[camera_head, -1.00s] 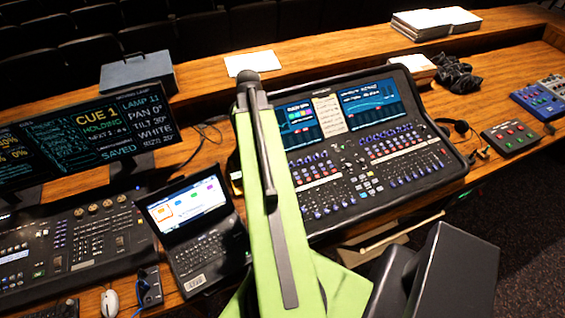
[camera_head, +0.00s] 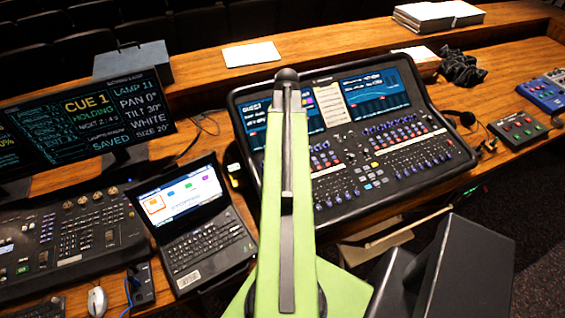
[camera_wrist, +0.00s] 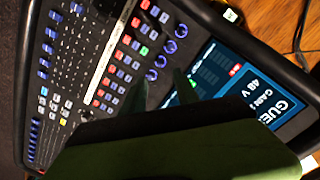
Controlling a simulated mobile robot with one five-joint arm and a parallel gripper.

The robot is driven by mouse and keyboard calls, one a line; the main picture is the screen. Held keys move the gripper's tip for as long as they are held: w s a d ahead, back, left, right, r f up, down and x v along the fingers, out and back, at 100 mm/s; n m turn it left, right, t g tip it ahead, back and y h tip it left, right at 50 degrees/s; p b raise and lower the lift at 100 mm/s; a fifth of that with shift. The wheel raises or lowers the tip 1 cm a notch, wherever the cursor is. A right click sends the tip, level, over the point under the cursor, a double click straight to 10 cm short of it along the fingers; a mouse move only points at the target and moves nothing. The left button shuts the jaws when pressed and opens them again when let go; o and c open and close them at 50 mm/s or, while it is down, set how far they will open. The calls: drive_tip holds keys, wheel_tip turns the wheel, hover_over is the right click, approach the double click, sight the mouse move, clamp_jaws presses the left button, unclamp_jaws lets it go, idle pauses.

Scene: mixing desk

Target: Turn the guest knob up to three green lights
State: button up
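The mixing console (camera_head: 440,165) stands on the desk behind my green arm in the head view. In the wrist view it appears turned, with a row of blue-ringed knobs (camera_wrist: 168,47) beside a screen (camera_wrist: 285,95). The screen shows large cut-off text starting "GUE", a gain line and "48 V". Which knob is the guest knob I cannot tell, and I cannot make out its lights. My gripper (camera_wrist: 162,78) shows two dark fingertips apart, over the console near the lower knobs and the screen edge. Nothing is visibly held. The arm hides the gripper in the head view.
A laptop-like unit (camera_head: 190,230) and a lighting desk (camera_head: 70,240) stand to the left, with a monitor (camera_head: 90,125) behind. A small box with coloured buttons (camera_head: 518,130) and a blue unit (camera_head: 545,95) lie to the right. Rows of lit buttons (camera_wrist: 115,70) flank the knobs.

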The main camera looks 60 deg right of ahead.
drive_tip(key=f+b, duration=0.8)
drive_tip(key=f, duration=0.1)
drive_tip(key=shift+w+f, duration=0.2)
drive_tip(key=shift+f, duration=0.05)
drive_tip(key=shift+r, duration=0.1)
clamp_jaws()
